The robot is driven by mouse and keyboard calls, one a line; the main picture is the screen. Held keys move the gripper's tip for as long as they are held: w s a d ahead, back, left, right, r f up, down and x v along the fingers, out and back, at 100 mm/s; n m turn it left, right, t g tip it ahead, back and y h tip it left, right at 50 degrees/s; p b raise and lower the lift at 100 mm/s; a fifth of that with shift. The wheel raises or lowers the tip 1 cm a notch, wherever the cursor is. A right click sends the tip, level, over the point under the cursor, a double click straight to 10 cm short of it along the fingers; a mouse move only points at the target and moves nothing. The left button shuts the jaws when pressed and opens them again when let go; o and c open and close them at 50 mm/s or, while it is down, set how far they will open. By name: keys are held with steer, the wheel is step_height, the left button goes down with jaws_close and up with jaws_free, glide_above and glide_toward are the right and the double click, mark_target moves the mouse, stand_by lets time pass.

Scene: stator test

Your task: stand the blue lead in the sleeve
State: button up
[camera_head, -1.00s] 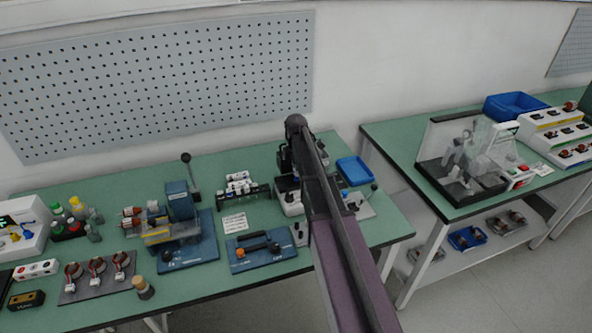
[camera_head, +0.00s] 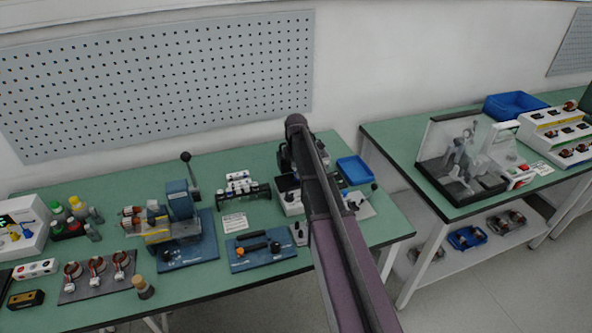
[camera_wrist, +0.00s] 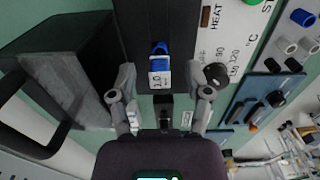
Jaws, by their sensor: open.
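A blue piece (camera_wrist: 160,48) with a white printed tag (camera_wrist: 160,72), which looks like the blue lead, shows in the wrist view against a dark strip. My gripper (camera_wrist: 160,92) is open, with one finger on each side of the line to the tagged piece. The tag lies just ahead of the space between the fingers, and I see no finger touching it. In the head view my arm hides the gripper and the lead. I cannot pick out the sleeve with certainty in either view.
In the wrist view a white panel marked HEAT with a black dial (camera_wrist: 216,74) is close at right, and a dark box (camera_wrist: 70,60) is close at left. In the head view a blue tray (camera_head: 355,170) and a blue machine (camera_head: 180,225) stand on the green bench (camera_head: 200,300).

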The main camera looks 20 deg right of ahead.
steer(key=shift+r, duration=0.15)
step_height(320, 180, up, 8)
steer(key=p, duration=0.8)
steer(key=a+f+b, duration=0.1)
steer(key=a, duration=0.2)
steer(key=a+f+b, duration=0.2)
steer(key=a, duration=0.2)
steer(key=a+f+b, duration=0.1)
steer(key=a, duration=0.2)
steer(key=shift+w+a+f, duration=0.1)
steer(key=shift+a+f, duration=0.15)
steer(key=shift+f, duration=0.15)
steer(key=shift+a+f+b, duration=0.25)
steer(key=shift+a+b, duration=0.3)
steer(key=shift+a, duration=0.35)
